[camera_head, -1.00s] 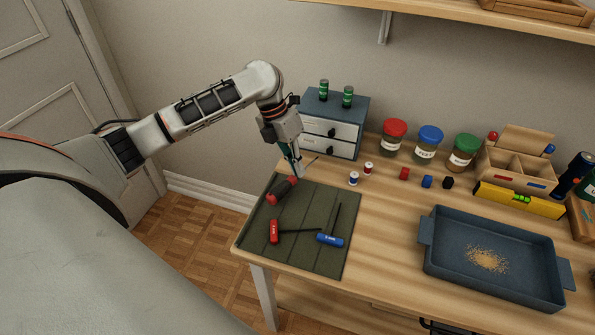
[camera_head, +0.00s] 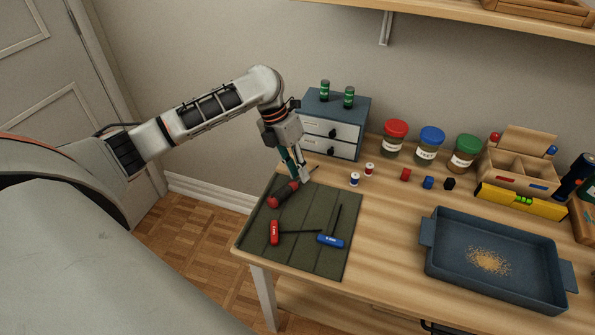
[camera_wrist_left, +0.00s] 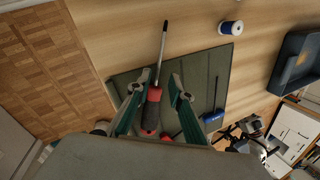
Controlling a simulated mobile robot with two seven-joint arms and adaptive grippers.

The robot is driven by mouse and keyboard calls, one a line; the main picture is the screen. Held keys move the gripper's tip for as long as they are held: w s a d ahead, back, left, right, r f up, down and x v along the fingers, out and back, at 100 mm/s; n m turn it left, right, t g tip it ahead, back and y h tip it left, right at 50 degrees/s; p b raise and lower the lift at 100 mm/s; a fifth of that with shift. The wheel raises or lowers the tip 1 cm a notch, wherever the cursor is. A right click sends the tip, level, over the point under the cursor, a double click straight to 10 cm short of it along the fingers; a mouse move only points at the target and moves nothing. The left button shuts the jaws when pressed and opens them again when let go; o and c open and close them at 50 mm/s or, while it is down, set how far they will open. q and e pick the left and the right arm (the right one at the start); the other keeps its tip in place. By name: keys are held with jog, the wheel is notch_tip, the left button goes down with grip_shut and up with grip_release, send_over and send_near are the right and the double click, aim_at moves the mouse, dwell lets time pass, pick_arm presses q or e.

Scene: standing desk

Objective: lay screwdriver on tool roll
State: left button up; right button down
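The screwdriver (camera_head: 283,196) has a red and black handle and lies on the dark green tool roll (camera_head: 318,262), near its back edge. In the left wrist view, the screwdriver (camera_wrist_left: 152,108) points its metal shaft past the roll's edge, over the bare wood. My left gripper (camera_head: 297,178) is low over the handle's shaft end. In the left wrist view its fingers (camera_wrist_left: 161,88) are spread either side of the screwdriver, with a clear gap on the right. The handle's lower end is partly hidden by my gripper.
A red hex key (camera_head: 274,232) and a blue hex key (camera_head: 330,240) lie on the roll. Two spools (camera_head: 355,179) and a drawer unit (camera_head: 335,122) stand behind. A blue-grey tray (camera_head: 440,268) is at the right. Bare wood lies between roll and tray.

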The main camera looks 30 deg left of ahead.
pick_arm(q)
jog(key=p+v, duration=0.2)
jog(key=v, duration=0.9)
jog(key=shift+a+r, duration=0.15)
jog(key=shift+r, duration=0.25)
jog(key=shift+s, duration=0.1)
